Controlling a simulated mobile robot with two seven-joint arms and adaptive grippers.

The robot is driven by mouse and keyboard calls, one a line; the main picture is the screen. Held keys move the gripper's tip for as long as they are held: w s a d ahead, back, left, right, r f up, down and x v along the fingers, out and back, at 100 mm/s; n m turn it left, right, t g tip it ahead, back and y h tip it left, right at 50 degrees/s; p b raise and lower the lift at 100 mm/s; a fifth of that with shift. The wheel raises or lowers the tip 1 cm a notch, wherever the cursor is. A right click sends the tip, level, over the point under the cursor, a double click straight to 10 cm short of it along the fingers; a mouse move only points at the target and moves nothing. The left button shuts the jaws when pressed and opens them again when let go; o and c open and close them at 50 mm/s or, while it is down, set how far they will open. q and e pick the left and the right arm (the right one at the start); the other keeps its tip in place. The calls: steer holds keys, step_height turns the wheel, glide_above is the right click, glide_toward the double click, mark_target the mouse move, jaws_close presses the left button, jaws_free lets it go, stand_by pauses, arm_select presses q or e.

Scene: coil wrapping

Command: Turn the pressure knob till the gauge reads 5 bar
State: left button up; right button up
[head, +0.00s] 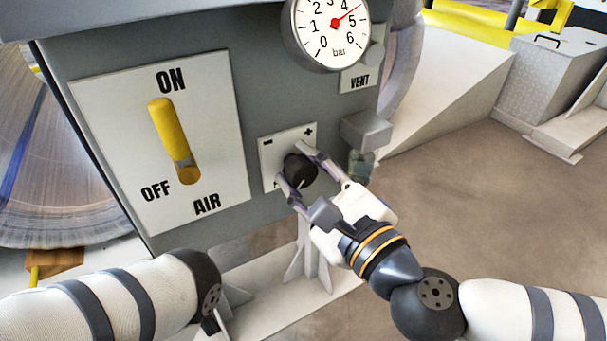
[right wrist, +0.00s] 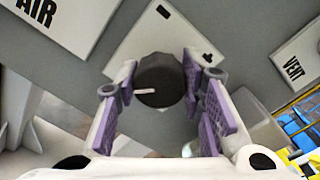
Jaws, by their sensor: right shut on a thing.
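The black pressure knob (head: 300,170) sits on a white plate (head: 272,152) marked minus and plus. My right gripper (head: 296,165) has its fingers on either side of the knob and is shut on it. In the right wrist view the knob (right wrist: 160,78) shows between the purple finger pads, its white mark pointing left. The round bar gauge (head: 325,52) is at the top, its upper edge cut off. Its red needle points up and right, about midway between 4 and 5. Part of my left arm shows at the lower left; its gripper is out of view.
A yellow AIR lever (head: 166,125) stands toward ON on a white panel (head: 215,90) left of the knob. A VENT plate (head: 358,82) and a grey block (head: 366,128) are to the right. Open floor (head: 480,190) lies beyond my right arm.

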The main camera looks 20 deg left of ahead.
steer(key=shift+m, duration=0.3)
stand_by(0.4)
steer(key=o, duration=1.1)
steer(key=shift+o, duration=0.2)
steer(key=v, duration=1.2)
steer(key=shift+s, duration=0.1)
